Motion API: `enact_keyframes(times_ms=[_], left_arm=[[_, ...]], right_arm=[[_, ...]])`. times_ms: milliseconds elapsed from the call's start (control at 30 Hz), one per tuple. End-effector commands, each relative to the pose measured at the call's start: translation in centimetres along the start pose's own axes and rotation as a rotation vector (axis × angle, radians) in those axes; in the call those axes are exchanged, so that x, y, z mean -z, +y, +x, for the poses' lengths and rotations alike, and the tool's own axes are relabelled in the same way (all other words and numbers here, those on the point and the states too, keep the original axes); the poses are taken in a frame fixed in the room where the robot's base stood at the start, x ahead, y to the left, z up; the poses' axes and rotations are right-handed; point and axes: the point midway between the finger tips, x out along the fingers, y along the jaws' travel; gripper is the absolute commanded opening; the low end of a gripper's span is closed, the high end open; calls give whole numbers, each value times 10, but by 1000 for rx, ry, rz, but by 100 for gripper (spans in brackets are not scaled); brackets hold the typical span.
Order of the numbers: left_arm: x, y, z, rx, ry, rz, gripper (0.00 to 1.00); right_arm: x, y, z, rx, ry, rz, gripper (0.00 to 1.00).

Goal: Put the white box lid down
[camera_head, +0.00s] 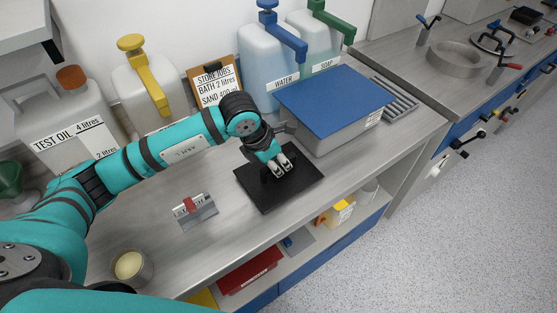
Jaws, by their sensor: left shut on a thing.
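A flat black square plate (263,192), which I take to be the lid, is level at the middle of the steel bench. No white lid shows. My left gripper (281,172) reaches down from above over the plate's middle, its fingers shut on it; the grip point is partly hidden by the fingers. I cannot tell whether the plate touches the bench or is just above it. A pale grey-white box (345,135) with a blue top (335,100) stands just right of the plate. My right gripper is out of view.
Water (268,75) and soap (316,40) jugs, a yellow-pump jug (160,100), a test oil jug (60,125) and a clipboard (212,78) line the back. A small stand (196,212) and a round cup (131,267) sit left. Bare bench (255,228) lies in front.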

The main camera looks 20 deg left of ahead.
Motion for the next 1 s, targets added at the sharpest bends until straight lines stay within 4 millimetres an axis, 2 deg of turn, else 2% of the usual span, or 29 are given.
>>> enact_keyframes(times_ms=[100, 133, 300, 667, 767, 1000], left_arm=[[0, 0, 0, 0, 0, 0, 0], [0, 0, 0, 0, 0, 0, 16], [0, 0, 0, 0, 0, 0, 38], [0, 1, -7, -1, -2, 0, 38], [0, 1, -20, -3, -3, 0, 38], [0, 2, -71, -5, -4, 2, 38]], right_arm=[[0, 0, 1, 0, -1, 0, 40], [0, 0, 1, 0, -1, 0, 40], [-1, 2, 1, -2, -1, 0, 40], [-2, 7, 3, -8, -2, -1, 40], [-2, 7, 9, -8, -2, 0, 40], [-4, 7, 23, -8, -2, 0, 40]])
